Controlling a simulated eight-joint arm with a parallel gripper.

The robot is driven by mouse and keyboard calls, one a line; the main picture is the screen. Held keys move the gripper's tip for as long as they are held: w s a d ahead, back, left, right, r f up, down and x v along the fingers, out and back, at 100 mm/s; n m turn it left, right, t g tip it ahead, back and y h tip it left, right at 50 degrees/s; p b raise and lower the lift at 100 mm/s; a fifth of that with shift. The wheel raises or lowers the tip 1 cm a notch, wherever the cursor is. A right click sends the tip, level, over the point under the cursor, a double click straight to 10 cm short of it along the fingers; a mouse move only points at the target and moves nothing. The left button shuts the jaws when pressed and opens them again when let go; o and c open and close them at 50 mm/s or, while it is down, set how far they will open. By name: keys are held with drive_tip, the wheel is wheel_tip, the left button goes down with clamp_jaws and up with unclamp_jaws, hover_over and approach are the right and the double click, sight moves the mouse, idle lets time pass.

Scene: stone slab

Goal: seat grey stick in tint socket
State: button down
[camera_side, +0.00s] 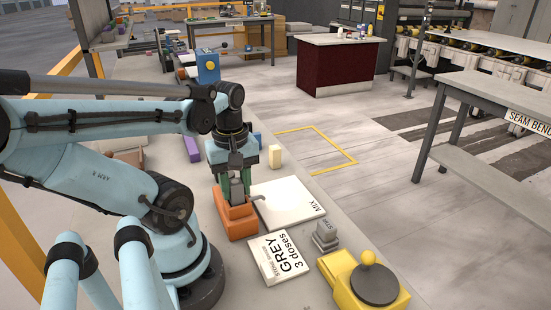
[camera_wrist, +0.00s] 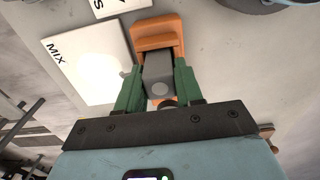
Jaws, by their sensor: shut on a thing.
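My gripper (camera_side: 235,186) points down with its green fingers shut on a grey stick, a squared block shape in the wrist view (camera_wrist: 158,72). The stick's lower part shows below the fingers in the side view (camera_side: 236,193). It meets the top of an orange block (camera_side: 238,224), which also shows in the wrist view (camera_wrist: 157,28). The orange block stands on the slab; no label shows on it, so I cannot tell whether it is the tint socket. The stick's lower end is hidden, and I cannot tell how deep it sits.
A white MIX plate (camera_side: 294,207) lies right beside the orange block. A white "GREY 3 doses" card (camera_side: 280,258) lies in front. A small grey labelled block (camera_side: 325,237) and a yellow device with a dark disc (camera_side: 374,285) stand to the right. A cream block (camera_side: 275,156) stands behind.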

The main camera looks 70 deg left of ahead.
sight(235, 181)
drive_tip(key=shift+f, duration=0.45)
drive_tip(key=shift+f, duration=0.2)
drive_tip(key=shift+f, duration=0.45)
drive_tip(key=c, duration=0.8)
unclamp_jaws()
drive_tip(key=shift+o, duration=0.3)
wheel_tip(235, 181, up, 13)
drive_tip(key=w+d+f+m+t, duration=0.3)
drive_tip(key=w+d+m, duration=0.2)
drive_tip(key=w+m, duration=0.2)
drive_tip(key=w+d+f+m+t, duration=0.3)
drive_tip(key=w+m, duration=0.4)
drive_tip(key=m, duration=0.4)
drive_tip(key=d+t, duration=0.1)
drive_tip(key=d, duration=0.1)
drive_tip(key=shift+w+d, duration=0.25)
drive_tip(key=shift+d, duration=0.05)
drive_tip(key=shift+f, duration=0.1)
